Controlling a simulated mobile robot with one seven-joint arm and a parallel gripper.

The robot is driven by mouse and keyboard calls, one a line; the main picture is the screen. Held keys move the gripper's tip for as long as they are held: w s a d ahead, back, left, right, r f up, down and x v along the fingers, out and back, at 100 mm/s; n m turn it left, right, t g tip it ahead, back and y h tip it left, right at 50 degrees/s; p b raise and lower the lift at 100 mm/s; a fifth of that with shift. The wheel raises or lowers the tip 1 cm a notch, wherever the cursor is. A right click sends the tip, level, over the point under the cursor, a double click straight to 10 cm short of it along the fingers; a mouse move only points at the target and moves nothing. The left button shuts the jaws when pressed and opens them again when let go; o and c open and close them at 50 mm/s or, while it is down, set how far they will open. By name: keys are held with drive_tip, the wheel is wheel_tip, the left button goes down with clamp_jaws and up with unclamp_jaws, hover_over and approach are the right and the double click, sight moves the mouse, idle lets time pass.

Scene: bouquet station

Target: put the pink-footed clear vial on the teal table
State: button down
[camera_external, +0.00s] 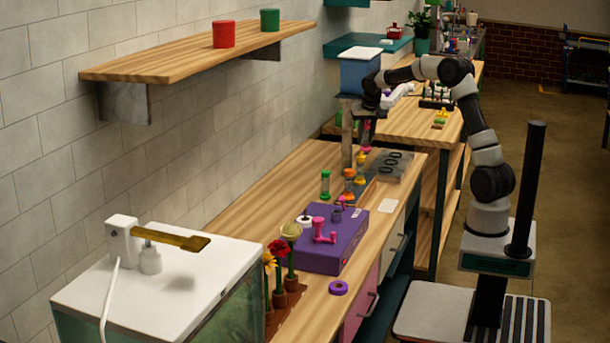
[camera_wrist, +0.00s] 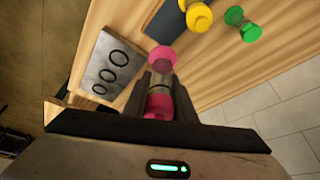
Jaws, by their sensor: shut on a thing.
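My gripper (camera_wrist: 160,92) is shut on the pink-footed clear vial (camera_wrist: 161,59). Its pink end shows beyond the fingertips, and another pink part shows between the fingers. In the external view my gripper (camera_external: 367,124) is at the far part of the wooden counter, with the vial (camera_external: 366,139) low in it, above or near the counter top; the gap is too small to tell. A teal-topped surface (camera_external: 345,44) stands at the back, with a white sheet on it. I cannot tell if it is the teal table.
A grey plate with three black rings (camera_wrist: 104,72) lies beside the vial. A yellow vial (camera_wrist: 199,16) and a green vial (camera_wrist: 243,24) stand nearby. A blue box (camera_external: 358,72) is behind my gripper. A purple box (camera_external: 332,243) sits nearer on the counter.

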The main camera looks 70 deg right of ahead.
sight(366, 124)
wheel_tip(366, 124, up, 5)
drive_tip(key=shift+f, duration=0.1)
drive_tip(key=w+a+n+t+y, duration=0.1)
drive_tip(key=w+a+n, duration=0.4)
drive_tip(key=w+a, duration=0.5)
drive_tip(key=w+a+n+t+y, duration=0.15)
drive_tip(key=w+a+n, duration=0.35)
drive_tip(key=a, duration=0.8)
drive_tip(key=shift+m, duration=0.5)
drive_tip(key=f, duration=2.1)
drive_tip(key=shift+w+a+b, duration=0.2)
drive_tip(key=shift+w+b, duration=0.15)
drive_tip(key=shift+f, duration=0.15)
drive_tip(key=shift+f, duration=0.15)
drive_tip(key=c, duration=1.5)
unclamp_jaws()
drive_tip(key=shift+g, duration=0.25)
